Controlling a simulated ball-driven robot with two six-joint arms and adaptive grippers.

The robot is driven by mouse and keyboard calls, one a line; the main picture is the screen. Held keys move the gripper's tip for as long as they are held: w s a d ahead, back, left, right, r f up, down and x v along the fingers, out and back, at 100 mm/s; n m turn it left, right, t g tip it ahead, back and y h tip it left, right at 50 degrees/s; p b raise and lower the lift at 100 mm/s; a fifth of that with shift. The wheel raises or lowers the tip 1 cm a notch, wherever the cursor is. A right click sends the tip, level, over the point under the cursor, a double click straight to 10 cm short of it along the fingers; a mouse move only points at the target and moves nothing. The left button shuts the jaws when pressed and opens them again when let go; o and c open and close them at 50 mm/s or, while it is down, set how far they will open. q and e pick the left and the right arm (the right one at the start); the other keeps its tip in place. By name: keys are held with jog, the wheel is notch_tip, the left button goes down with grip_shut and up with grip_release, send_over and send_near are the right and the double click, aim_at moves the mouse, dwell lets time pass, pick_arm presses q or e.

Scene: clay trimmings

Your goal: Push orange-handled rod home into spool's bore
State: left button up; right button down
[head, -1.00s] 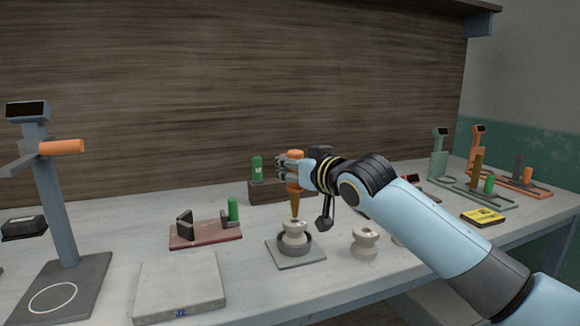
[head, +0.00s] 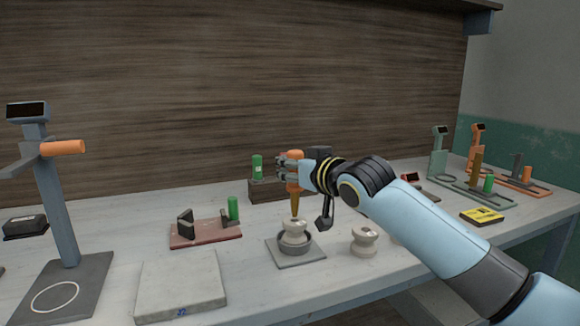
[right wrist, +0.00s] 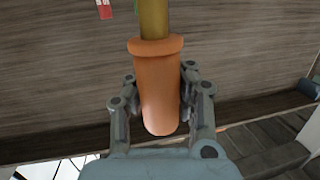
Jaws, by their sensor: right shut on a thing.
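My right gripper (head: 288,171) is shut on the orange handle (head: 295,160) of the rod. The right wrist view shows its fingers on both sides of the handle (right wrist: 157,90), with the brass-coloured shaft (right wrist: 154,18) beyond the collar. In the head view the shaft (head: 295,203) points down, close to upright, with its tip at the top of the pale spool (head: 295,228). I cannot tell whether the tip is inside the bore. The spool stands upright in a dark ring (head: 307,243) on a grey plate (head: 296,258). My left gripper is not in view.
A second pale spool (head: 365,240) stands right of the plate. A red fixture (head: 205,239) with a green peg and a grey slab (head: 180,285) lie left. A tall gauge stand (head: 58,210) is at far left. A dark block (head: 268,190) stands behind.

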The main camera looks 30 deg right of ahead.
aim_at(297, 198)
jog(key=shift+f+b, duration=0.75)
jog(key=shift+f, duration=0.9)
jog(key=shift+f+p, duration=0.95)
jog(key=shift+p, duration=0.5)
dwell(2.7)
jog(key=shift+f+p, duration=0.6)
jog(key=shift+f, duration=0.1)
dwell(1.5)
